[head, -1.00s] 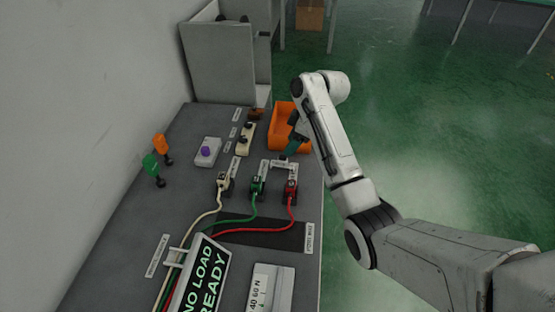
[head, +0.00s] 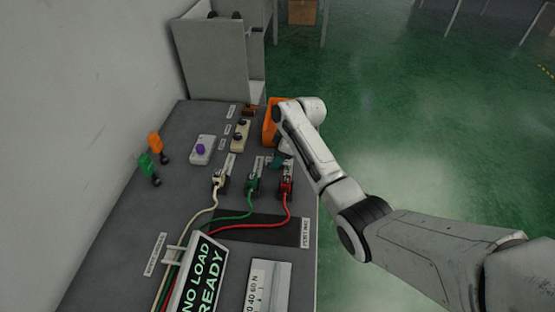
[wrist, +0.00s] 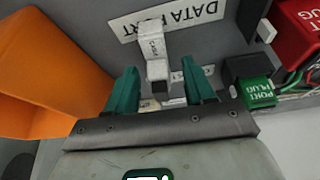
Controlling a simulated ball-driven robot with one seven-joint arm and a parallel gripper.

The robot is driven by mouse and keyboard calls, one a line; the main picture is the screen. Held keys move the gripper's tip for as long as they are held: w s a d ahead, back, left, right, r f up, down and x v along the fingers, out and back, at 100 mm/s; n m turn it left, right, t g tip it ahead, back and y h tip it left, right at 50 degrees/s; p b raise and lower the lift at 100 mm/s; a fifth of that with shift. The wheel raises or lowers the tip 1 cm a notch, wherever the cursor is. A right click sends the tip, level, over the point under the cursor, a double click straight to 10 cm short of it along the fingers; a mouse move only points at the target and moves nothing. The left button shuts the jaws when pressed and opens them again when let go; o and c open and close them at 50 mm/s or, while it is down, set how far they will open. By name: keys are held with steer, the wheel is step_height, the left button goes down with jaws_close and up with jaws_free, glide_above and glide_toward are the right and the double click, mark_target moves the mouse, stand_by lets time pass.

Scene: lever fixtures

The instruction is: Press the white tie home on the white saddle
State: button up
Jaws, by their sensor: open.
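My gripper (wrist: 159,70) is open, its two teal fingers apart and pointing down at the bench. In the wrist view a small white block (wrist: 152,42) with a partly legible label stands between and beyond the fingertips, by the DATA PORT label; a gap shows on both sides. I cannot tell whether this block is the white tie or part of the saddle. In the head view my gripper (head: 276,161) is low over the bench, right of the white plug, partly hidden by my arm. A white bracket (head: 174,256) spans the cables near the display; I cannot tell its role.
White (head: 218,180), green (head: 253,182) and red (head: 286,186) plugs with cables stand in a row near my gripper. An orange bin (wrist: 40,70) is close at its left in the wrist view. A NO LOAD READY display (head: 200,272) and a scale plate (head: 267,287) lie nearer.

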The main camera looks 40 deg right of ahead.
steer(key=shift+c, duration=0.2)
jaws_close()
steer(key=shift+r, duration=0.1)
